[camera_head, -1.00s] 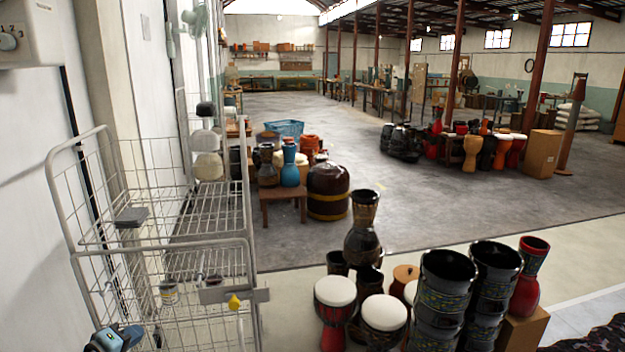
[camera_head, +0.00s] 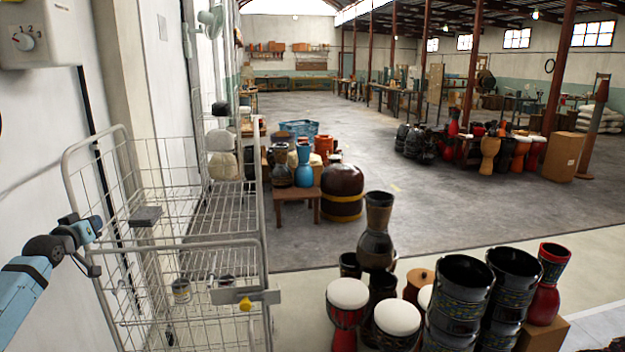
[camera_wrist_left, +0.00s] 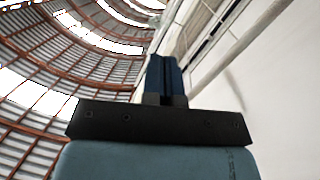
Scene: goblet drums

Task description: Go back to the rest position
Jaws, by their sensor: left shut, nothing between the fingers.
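My left gripper (camera_head: 88,227) is at the left of the head view, at the end of my light-blue arm. It is raised beside the left side of the wire cart and looks small and partly unclear there. In the left wrist view its dark blue fingers (camera_wrist_left: 166,75) are together with nothing between them, in front of a black palm, pointing up toward the roof and a white wall. My right gripper does not show in either view.
A wire cart (camera_head: 190,245) stands close to my left arm, along the white wall. A wall box with a dial (camera_head: 24,40) is above. Several goblet drums (camera_head: 463,290) stand at the lower right. Open grey floor (camera_head: 400,205) lies beyond.

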